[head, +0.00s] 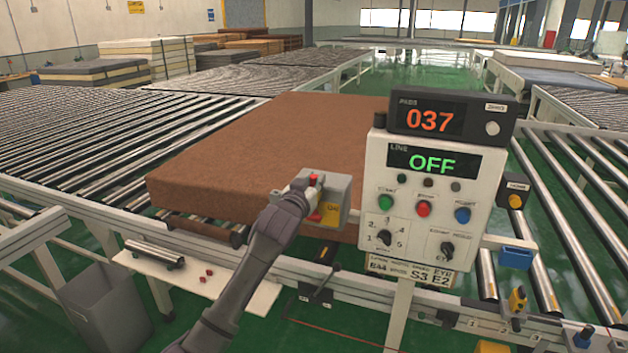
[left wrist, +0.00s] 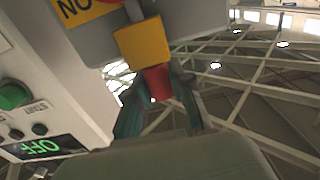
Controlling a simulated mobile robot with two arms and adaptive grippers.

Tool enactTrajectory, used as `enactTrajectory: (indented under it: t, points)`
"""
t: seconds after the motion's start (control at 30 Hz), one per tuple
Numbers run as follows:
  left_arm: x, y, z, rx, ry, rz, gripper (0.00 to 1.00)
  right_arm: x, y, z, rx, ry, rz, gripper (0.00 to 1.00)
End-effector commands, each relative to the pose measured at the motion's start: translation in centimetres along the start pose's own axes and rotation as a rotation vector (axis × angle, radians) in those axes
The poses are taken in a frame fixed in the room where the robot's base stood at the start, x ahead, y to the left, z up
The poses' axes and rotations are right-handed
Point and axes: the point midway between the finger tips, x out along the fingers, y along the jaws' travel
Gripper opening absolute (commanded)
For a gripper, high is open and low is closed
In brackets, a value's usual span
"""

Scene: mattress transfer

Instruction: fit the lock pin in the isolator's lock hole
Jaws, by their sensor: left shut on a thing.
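The isolator (head: 339,188) is a small grey box with yellow and red parts, mounted left of the control panel. My left gripper (head: 303,187) is at its front left side and covers part of it. In the left wrist view my left gripper (left wrist: 160,98) is shut on a red piece, the lock pin (left wrist: 158,82). The pin's far end meets the edge of the isolator's yellow block (left wrist: 143,43) in that view. I cannot tell whether it is in the lock hole, which is hidden. My right gripper is not in view.
The control panel (head: 429,205) reads OFF in green, with a 037 display (head: 430,120) on top. A brown mattress (head: 250,150) lies on the rollers behind. A white shelf (head: 200,280) holds a metal cylinder and small red pieces. A grey bin (head: 108,305) stands front left.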

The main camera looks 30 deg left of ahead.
Motion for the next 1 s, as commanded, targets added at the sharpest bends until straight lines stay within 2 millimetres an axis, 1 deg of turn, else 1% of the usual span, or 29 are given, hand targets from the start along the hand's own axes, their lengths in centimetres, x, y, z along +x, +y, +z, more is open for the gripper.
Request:
enactTrajectory:
  t: [0.1,0.13,0.27,0.3,0.57,0.67,0.77,1.0]
  points:
    - [0.0,0.0,0.4,0.0,0.0,0.0,0.0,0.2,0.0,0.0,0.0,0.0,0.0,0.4]
    - [0.0,0.0,0.3,0.0,0.001,0.0,0.27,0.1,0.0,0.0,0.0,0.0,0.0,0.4]
    - [0.0,0.0,0.2,0.0,0.0,0.0,0.48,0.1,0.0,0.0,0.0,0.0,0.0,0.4]
    - [0.0,0.0,0.2,0.0,0.0,0.0,0.51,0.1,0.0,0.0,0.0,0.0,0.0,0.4]
    - [0.0,0.0,0.3,0.0,-0.001,0.0,0.51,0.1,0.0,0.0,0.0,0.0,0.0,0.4]
    - [-0.5,0.0,0.3,0.0,-0.001,0.0,0.51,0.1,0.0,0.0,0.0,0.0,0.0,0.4]
    - [-1.8,0.0,0.4,0.0,-0.001,0.0,0.51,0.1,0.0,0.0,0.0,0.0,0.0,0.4]
    - [-7.0,0.0,0.4,0.0,-0.001,0.001,0.51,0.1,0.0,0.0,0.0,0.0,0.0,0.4]
